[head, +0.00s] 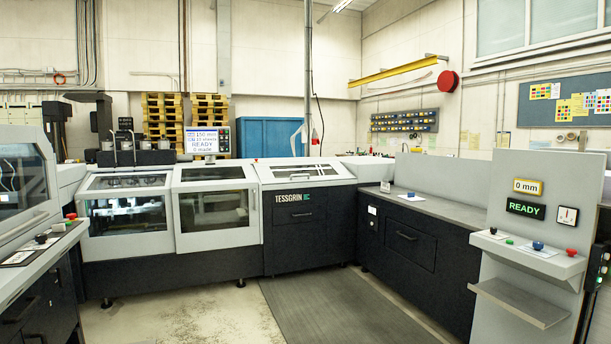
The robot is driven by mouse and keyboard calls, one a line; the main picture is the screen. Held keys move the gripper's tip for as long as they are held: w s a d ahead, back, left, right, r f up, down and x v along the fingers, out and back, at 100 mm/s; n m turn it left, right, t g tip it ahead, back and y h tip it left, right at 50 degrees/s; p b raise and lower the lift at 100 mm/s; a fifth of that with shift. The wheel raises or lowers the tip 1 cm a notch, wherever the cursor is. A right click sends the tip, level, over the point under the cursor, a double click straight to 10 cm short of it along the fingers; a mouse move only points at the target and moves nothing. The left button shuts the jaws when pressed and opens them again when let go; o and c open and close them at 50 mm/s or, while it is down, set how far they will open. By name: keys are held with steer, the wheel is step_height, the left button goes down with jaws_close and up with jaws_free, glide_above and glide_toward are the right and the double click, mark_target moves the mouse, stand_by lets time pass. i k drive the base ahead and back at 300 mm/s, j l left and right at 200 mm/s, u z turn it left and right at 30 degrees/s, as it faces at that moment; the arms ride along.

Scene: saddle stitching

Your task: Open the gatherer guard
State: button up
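Several clear-windowed guards in light grey frames show on the machine line. One wide guard (127,213) is at left centre, with lit parts behind its window. Another windowed guard (22,178) is on the near unit at the far left edge. All look shut. No label that I can read tells which one is the gatherer guard. My gripper is not in view.
A dark cabinet marked TESSGRIN (305,215) stands right of the guards. A grey control stand (530,225) with a READY display is at the right. A screen (207,141) stands above the guards. A dark floor mat (340,308) and bare floor (200,315) lie clear in front.

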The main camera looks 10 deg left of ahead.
mark_target(284, 173)
steer(key=i+u, duration=0.2)
steer(key=u, duration=0.15)
steer(key=i, duration=5.8)
steer(key=i+u, duration=0.15)
steer(key=i, duration=0.4)
steer(key=i+l+u, duration=0.1)
steer(key=i, duration=0.4)
steer(key=i+l+u, duration=0.15)
steer(key=i, duration=0.35)
steer(key=i+u, duration=0.15)
steer(key=k+j, duration=0.05)
